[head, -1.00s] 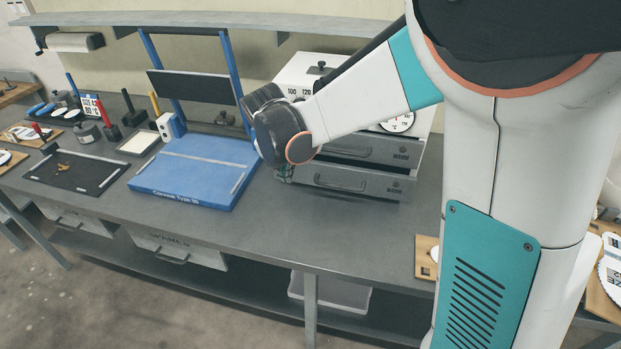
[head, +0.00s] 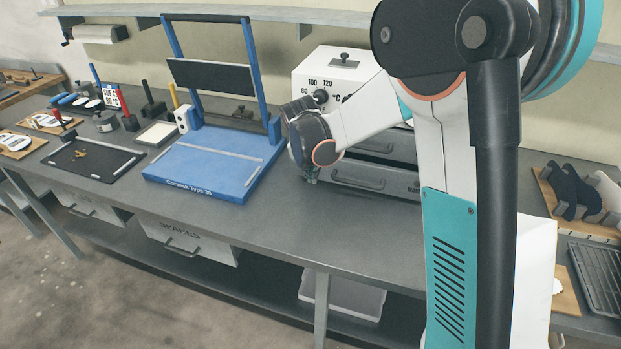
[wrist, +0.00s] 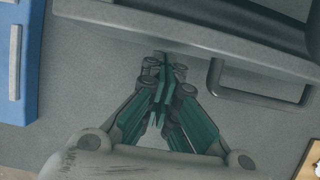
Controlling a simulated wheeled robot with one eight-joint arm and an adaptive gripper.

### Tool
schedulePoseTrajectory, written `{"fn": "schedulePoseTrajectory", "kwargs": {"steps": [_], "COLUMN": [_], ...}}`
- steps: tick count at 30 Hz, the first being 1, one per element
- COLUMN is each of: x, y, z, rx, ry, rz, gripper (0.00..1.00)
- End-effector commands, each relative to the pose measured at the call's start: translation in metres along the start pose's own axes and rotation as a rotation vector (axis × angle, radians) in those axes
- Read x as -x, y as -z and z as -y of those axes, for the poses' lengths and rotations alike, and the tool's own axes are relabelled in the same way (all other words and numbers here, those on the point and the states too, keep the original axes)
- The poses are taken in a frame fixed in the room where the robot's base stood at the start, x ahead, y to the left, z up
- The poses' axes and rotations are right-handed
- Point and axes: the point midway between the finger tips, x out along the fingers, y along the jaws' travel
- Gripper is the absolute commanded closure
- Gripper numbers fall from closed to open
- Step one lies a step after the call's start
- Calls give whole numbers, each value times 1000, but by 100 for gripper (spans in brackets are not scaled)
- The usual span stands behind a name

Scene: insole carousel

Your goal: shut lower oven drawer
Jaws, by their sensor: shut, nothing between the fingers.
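The oven (head: 330,72) is a white box with a dial, standing on the grey bench. Its two grey drawers are stacked, and my arm hides part of them. The lower oven drawer (head: 395,186) has a bar handle (head: 357,182); how far it stands out is hard to tell. In the wrist view, the lower drawer's front (wrist: 190,32) runs across the top and its handle (wrist: 258,100) is on the right. My gripper (wrist: 165,60) is shut and empty, its teal fingertips at the drawer front, left of the handle. Contact is unclear.
A blue press base (head: 205,165) with an upright frame stands left of the oven; its edge also shows in the wrist view (wrist: 12,60). A black mat (head: 88,160) and small tools lie farther left. Bare bench (head: 285,222) lies before the oven.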

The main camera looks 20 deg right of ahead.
Motion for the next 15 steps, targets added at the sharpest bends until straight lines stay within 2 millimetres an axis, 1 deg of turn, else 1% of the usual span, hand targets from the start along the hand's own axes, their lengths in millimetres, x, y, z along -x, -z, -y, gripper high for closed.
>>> {"fn": "schedulePoseTrajectory", "kwargs": {"steps": [10,13,15], "x": [0,-3,-6], "y": [-2,-8,-18], "z": [0,0,0], "rx": [0,-2,-3], "ry": [0,0,0], "rz": [0,0,0], "gripper": [100,100,100]}}
